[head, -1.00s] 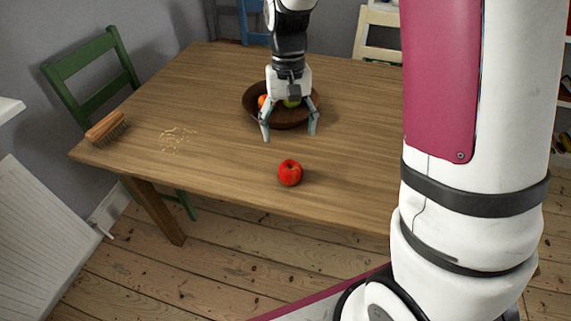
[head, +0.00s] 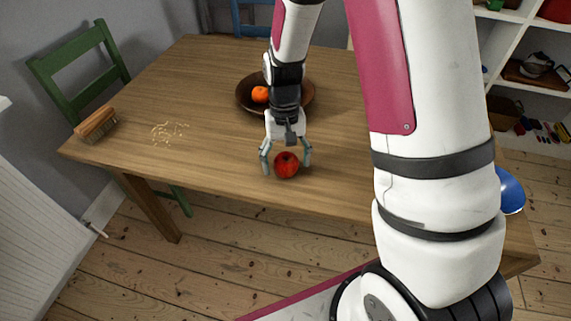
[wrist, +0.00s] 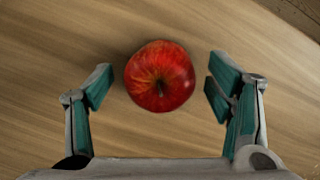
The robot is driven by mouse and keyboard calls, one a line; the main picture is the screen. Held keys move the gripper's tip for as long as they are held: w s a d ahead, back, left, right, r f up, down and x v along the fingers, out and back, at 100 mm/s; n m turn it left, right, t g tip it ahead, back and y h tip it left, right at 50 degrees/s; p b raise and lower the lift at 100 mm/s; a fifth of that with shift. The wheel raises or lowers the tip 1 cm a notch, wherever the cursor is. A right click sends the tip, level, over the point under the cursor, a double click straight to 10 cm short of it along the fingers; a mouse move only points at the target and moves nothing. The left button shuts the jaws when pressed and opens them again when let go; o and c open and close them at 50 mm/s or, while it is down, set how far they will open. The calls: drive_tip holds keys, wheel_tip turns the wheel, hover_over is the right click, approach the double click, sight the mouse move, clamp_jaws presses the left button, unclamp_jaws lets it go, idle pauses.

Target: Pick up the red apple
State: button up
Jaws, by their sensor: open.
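The red apple (head: 287,165) stands on the wooden table near its front edge, and it fills the upper middle of the wrist view (wrist: 160,76). My gripper (head: 286,166) is open over the apple, with a finger on each side of it. In the wrist view my gripper's fingers (wrist: 158,88) stand left and right of the apple with a gap on both sides. The apple looks untouched, and its stem shows.
A dark bowl (head: 243,99) with an orange fruit (head: 260,94) stands behind my gripper on the table (head: 205,85). A brush (head: 96,125) and crumbs (head: 169,132) lie at the left. A blue rounded object (head: 511,190) shows at the right.

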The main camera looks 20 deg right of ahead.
drive_tip(key=shift+f, duration=0.1)
drive_tip(key=c, duration=1.3)
